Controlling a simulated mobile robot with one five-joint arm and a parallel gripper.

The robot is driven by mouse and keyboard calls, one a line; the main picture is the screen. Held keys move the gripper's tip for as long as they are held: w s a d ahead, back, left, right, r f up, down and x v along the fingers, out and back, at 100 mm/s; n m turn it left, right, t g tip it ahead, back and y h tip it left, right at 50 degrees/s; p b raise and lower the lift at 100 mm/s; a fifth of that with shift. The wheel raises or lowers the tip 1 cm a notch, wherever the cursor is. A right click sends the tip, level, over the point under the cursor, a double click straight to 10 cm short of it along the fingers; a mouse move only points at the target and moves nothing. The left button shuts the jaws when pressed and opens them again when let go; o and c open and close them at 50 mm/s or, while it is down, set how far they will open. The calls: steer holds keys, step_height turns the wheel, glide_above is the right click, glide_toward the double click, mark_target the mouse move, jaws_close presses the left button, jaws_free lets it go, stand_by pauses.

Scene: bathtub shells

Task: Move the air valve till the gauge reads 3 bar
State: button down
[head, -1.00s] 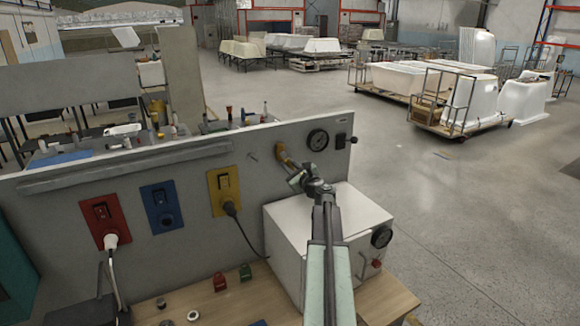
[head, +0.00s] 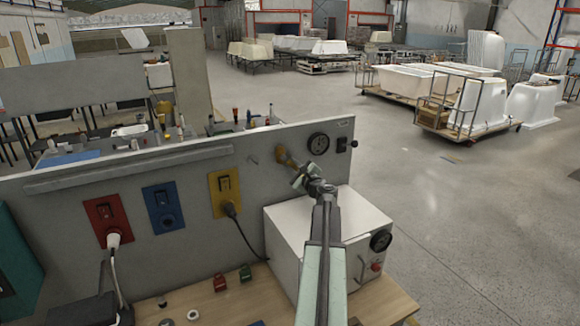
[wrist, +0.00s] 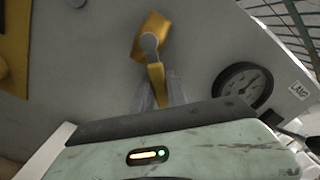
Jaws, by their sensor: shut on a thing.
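The air valve (head: 283,156) is a yellow fitting with a yellow lever on the upright grey panel. In the wrist view the valve (wrist: 150,44) has a round grey pivot, and its lever points down toward my gripper. My gripper (head: 299,176) is shut on the lever; its fingers (wrist: 162,90) show faintly on both sides of it in the wrist view. The round dark-rimmed gauge (head: 318,143) is on the panel just right of the valve. It also shows in the wrist view (wrist: 241,86), but its needle is too small to read for certain.
A white box (head: 285,235) with its own dial (head: 381,241) stands under my arm. Red, blue and yellow socket plates (head: 162,207) are on the panel to the left. A black switch (head: 342,145) is right of the gauge.

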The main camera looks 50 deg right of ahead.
steer(key=c, duration=1.3)
jaws_free()
steer(key=shift+s, duration=0.1)
steer(key=v, duration=0.7)
steer(key=shift+s+a, duration=0.2)
steer(key=shift+s, duration=0.1)
